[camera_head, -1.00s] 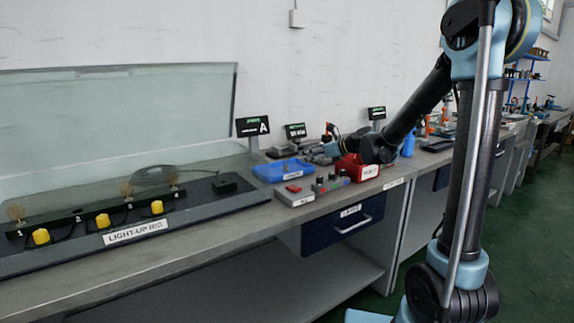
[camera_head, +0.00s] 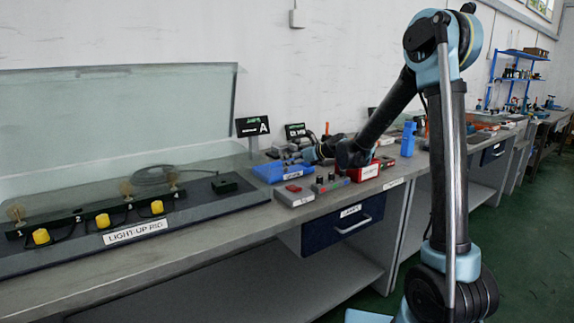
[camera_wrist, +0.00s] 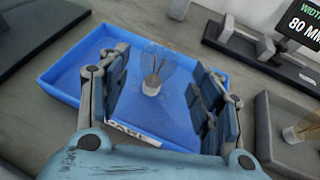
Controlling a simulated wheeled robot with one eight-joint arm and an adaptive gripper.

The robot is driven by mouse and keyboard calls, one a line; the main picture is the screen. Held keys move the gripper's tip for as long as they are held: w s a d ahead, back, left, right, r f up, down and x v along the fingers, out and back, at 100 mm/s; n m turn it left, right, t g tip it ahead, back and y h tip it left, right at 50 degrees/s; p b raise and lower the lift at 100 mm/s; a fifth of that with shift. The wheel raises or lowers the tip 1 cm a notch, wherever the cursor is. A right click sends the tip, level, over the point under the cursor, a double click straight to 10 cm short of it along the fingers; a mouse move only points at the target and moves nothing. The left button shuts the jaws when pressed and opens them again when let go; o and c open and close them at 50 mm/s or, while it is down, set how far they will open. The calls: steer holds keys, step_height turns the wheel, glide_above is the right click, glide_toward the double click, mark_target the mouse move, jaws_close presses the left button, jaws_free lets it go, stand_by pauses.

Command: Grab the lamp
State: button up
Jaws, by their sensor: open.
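A clear lamp (camera_wrist: 153,68) with a white base stands in a blue tray (camera_wrist: 62,72) in the wrist view. My gripper (camera_wrist: 161,82) is open, with one finger on each side of the lamp in the picture; I see no contact, and the height between them is hard to judge. In the head view my gripper (camera_head: 291,158) is over the blue tray (camera_head: 268,174), and the lamp in it is too small to make out.
A second lamp (camera_wrist: 297,131) sits in a grey tray on the right. A grey caliper-like tool (camera_wrist: 252,42) lies behind. The light-up rig (camera_head: 200,197) holds several lamps at left. A red box (camera_head: 364,173) and a button box (camera_head: 329,183) stand nearby.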

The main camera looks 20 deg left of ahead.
steer(key=shift+x, duration=2)
steer(key=shift+s+a+r, duration=0.1)
steer(key=shift+r, duration=0.1)
steer(key=c, duration=1)
steer(key=shift+c, duration=0.2)
